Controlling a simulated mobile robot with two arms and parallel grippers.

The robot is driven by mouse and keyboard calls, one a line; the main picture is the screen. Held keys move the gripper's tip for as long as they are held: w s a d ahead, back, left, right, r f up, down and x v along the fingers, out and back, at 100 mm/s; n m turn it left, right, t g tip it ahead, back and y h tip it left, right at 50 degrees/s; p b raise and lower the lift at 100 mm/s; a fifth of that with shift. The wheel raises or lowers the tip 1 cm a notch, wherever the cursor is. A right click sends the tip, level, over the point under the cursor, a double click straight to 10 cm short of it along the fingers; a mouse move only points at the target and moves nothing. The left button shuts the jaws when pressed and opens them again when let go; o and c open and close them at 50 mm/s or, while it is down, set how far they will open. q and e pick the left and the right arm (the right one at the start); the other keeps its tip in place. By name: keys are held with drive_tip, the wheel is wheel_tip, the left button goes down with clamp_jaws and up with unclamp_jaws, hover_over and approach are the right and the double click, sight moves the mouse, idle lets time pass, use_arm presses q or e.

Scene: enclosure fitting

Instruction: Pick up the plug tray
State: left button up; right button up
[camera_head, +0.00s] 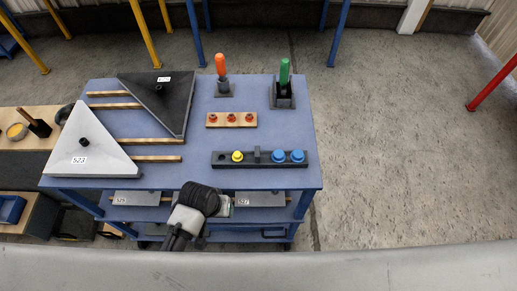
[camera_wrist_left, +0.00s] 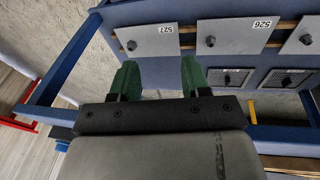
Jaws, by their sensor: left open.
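The plug tray (camera_head: 248,164) is a long dark bar on the front right of the blue cart top. It carries a yellow plug (camera_head: 237,156), two blue plugs (camera_head: 278,156) and an upright dark grip in its middle; its left hole looks empty. My left gripper (camera_head: 224,206) is in front of the cart's near edge, apart from the tray. In the left wrist view its green fingers (camera_wrist_left: 160,75) are spread with nothing between them. The tray is not seen in that view. My right gripper is in neither view.
Two triangular panels, dark (camera_head: 172,95) and light (camera_head: 88,150), lie on wooden strips at the left. A red-plug board (camera_head: 243,120), an orange-handled tool (camera_head: 220,65) and a green-handled tool (camera_head: 284,72) stand behind the tray. Plates (camera_wrist_left: 147,40) sit on the lower shelf.

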use_arm(q)
drive_tip(key=w+d+r+p, duration=0.2)
drive_tip(key=d+r, duration=0.1)
drive_tip(key=r, duration=0.8)
drive_tip(key=g+y+p, duration=0.1)
drive_tip(key=g+y, duration=0.1)
approach(257, 151)
drive_tip(key=shift+s+n, duration=0.2)
drive_tip(key=shift+n, duration=0.2)
wheel_tip(257, 151, down, 5)
drive_tip(key=shift+w+f+p, duration=0.1)
drive_tip(key=shift+w+p, duration=0.05)
drive_tip(key=shift+p, duration=0.5)
drive_tip(key=shift+d+f+p, duration=0.1)
drive_tip(key=shift+f+p, duration=0.2)
drive_tip(key=shift+f, duration=0.25)
drive_tip(key=shift+f+p, duration=0.35)
drive_tip(key=shift+f, duration=1.75)
clamp_jaws()
